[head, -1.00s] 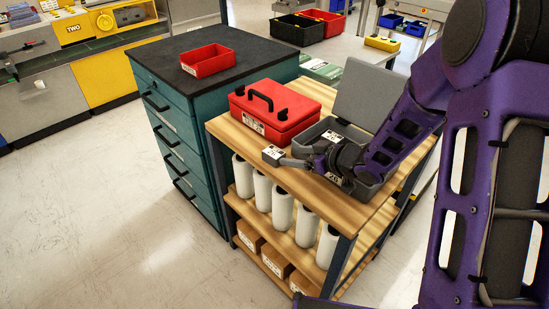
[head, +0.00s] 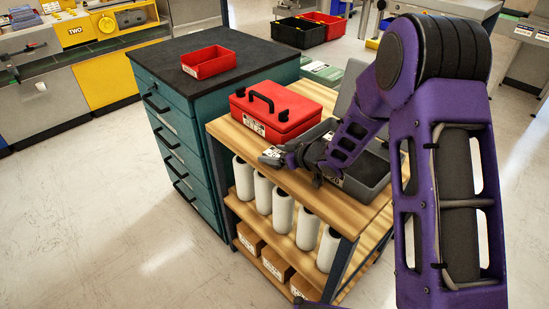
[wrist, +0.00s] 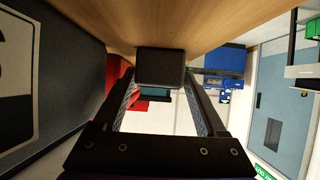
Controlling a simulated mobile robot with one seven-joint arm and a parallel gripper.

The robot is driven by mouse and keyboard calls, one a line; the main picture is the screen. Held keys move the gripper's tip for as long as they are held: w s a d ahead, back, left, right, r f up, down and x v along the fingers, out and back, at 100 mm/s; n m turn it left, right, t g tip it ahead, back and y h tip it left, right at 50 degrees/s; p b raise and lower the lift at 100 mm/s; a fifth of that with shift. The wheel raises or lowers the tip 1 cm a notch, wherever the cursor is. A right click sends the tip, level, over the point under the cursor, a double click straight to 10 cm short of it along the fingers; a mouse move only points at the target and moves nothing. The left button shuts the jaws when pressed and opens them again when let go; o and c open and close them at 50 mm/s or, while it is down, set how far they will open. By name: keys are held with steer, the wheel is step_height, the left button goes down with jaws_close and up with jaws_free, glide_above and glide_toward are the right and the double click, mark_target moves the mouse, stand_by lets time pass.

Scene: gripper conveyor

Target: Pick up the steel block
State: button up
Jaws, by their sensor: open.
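The steel block (head: 269,155) is a small grey block with a pale label. It sits at the left front part of the wooden cart top, in front of the red toolbox. In the wrist view a dark block (wrist: 160,66) stands against the wood, between the ends of my two fingers. My gripper (head: 279,159) is low over the cart top and reaches the block from the right. In the wrist view its fingers are spread, one on each side of the block. I cannot tell whether they touch it. My wrist hides part of the block in the head view.
The red toolbox (head: 283,120) is close behind my gripper. An open grey case (head: 365,192) stands to the right, beneath my forearm; its labelled wall (wrist: 40,85) is close at left in the wrist view. A teal cabinet (head: 160,70) with a red bin (head: 208,62) adjoins the cart.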

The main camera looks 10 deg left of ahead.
jaws_close()
stand_by(0.4)
